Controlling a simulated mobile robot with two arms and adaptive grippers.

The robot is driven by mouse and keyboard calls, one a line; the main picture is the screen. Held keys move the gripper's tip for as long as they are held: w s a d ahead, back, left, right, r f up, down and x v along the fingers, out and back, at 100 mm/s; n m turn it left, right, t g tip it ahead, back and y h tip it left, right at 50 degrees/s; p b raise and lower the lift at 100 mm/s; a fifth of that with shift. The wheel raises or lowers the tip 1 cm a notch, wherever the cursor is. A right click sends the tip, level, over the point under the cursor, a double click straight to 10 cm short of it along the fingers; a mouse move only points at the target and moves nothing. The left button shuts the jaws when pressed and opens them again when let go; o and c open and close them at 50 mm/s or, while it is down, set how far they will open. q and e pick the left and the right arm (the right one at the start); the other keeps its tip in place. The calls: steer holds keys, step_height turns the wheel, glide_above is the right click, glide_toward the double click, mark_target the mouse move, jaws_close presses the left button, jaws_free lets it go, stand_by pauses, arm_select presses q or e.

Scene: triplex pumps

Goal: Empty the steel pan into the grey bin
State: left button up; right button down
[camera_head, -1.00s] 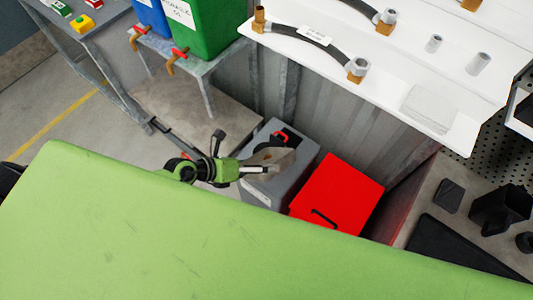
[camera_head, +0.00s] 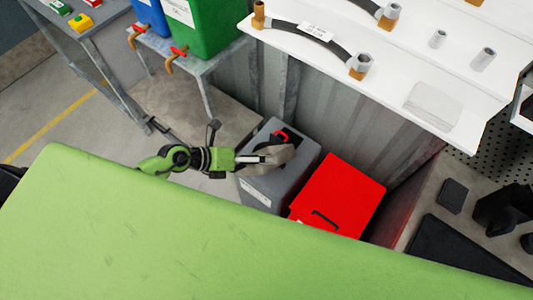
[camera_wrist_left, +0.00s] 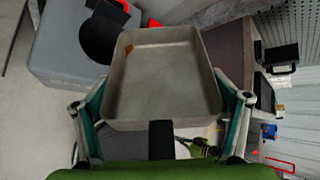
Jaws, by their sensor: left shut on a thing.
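My left gripper (camera_head: 268,159) is shut on the steel pan (camera_head: 283,154) and holds it over the grey bin (camera_head: 282,190). In the left wrist view the fingers of the gripper (camera_wrist_left: 163,103) grip the pan (camera_wrist_left: 165,85) on both sides. The pan's inside faces that camera and is bare except for a small orange-brown bit (camera_wrist_left: 129,48) near one far corner. The pan looks tilted in the head view. The grey bin (camera_wrist_left: 60,45) shows beside and beyond the pan, with a dark round opening partly hidden by it.
A red bin (camera_head: 345,195) stands close to the right of the grey one. A white bench (camera_head: 400,75) with hoses and fittings overhangs behind. Green and blue containers (camera_head: 205,25) with taps stand on a metal stand at the back left. Floor is free left of the grey bin.

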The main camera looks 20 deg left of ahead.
arm_select(q)
steer(key=shift+w+a+r, duration=0.1)
steer(key=shift+w+r, duration=0.1)
steer(key=shift+w+a+r+n+g+h+b, duration=0.35)
steer(key=shift+w+r+n+g+h, duration=0.05)
steer(key=shift+g, duration=0.1)
stand_by(0.5)
steer(key=shift+w+a+r+n+g+h+b, duration=0.5)
steer(key=shift+w+a+b, duration=0.05)
steer(key=shift+w, duration=0.1)
stand_by(0.6)
steer(key=shift+w+a+r+n+g+h+b, duration=0.25)
steer(key=shift+w+a+n+g+h+b, duration=0.15)
steer(key=shift+w+a+n+b, duration=0.35)
